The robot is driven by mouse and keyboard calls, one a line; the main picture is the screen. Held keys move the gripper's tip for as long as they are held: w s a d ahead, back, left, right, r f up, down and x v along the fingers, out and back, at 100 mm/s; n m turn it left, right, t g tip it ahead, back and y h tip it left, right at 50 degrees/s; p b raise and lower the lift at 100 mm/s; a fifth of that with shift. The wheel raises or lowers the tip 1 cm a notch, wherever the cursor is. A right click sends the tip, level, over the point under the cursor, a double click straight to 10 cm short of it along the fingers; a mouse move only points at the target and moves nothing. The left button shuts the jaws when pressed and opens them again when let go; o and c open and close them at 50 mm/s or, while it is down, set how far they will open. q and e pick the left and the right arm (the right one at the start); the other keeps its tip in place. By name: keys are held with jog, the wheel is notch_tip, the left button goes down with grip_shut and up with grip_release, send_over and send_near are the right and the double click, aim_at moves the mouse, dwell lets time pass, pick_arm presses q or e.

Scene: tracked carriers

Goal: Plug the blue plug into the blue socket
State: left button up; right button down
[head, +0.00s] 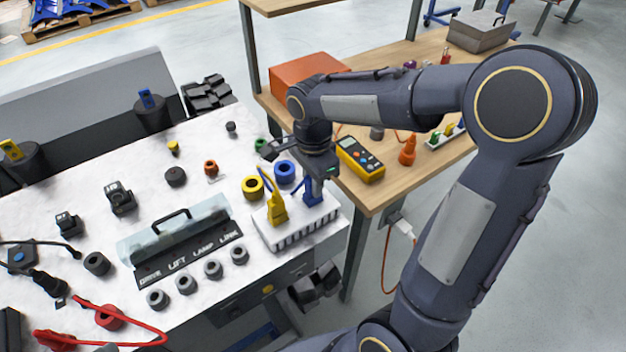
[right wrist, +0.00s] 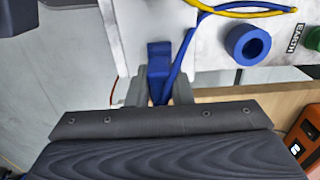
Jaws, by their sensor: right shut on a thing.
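My right gripper (head: 315,178) is shut on the blue plug (head: 313,196), at the right end of the white ribbed holder (head: 296,238). In the right wrist view the blue plug (right wrist: 159,55) sits between the fingers (right wrist: 160,88), its blue cable beside it. I cannot tell whether the plug still touches the holder. The blue socket (head: 285,172), a round ring, is on the white panel just left of the gripper; it also shows in the right wrist view (right wrist: 248,43), right of the plug, apart and empty. My left gripper is not in view.
A yellow plug (head: 276,208) stands in the holder, near the yellow socket (head: 253,187). A green socket (head: 261,145) lies behind the gripper. A clear-covered label strip (head: 185,245) is at left. A yellow meter (head: 360,160) is on the wooden bench at right.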

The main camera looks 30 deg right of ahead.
jog(key=shift+f+b, duration=0.3)
jog(key=shift+f, duration=0.05)
jog(key=c, duration=1.2)
grip_release()
notch_tip(320, 180, up, 8)
jog(key=shift+f+p, duration=0.2)
jog(key=shift+p, duration=0.3)
jog(key=shift+s+r, duration=0.2)
jog(key=shift+r, duration=0.05)
jog(key=s+a+n+t+y+p, duration=0.2)
jog(key=s+n, duration=0.5)
jog(key=s, duration=0.1)
jog(key=s+a+r+n+t+y+p, duration=0.1)
jog(key=s+a+n+t+p, duration=0.1)
jog(key=s+n, duration=0.6)
jog(key=shift+s+r+n+t+y, duration=0.2)
jog(key=shift+s+n+t+y, duration=0.15)
jog(key=shift+t, duration=0.45)
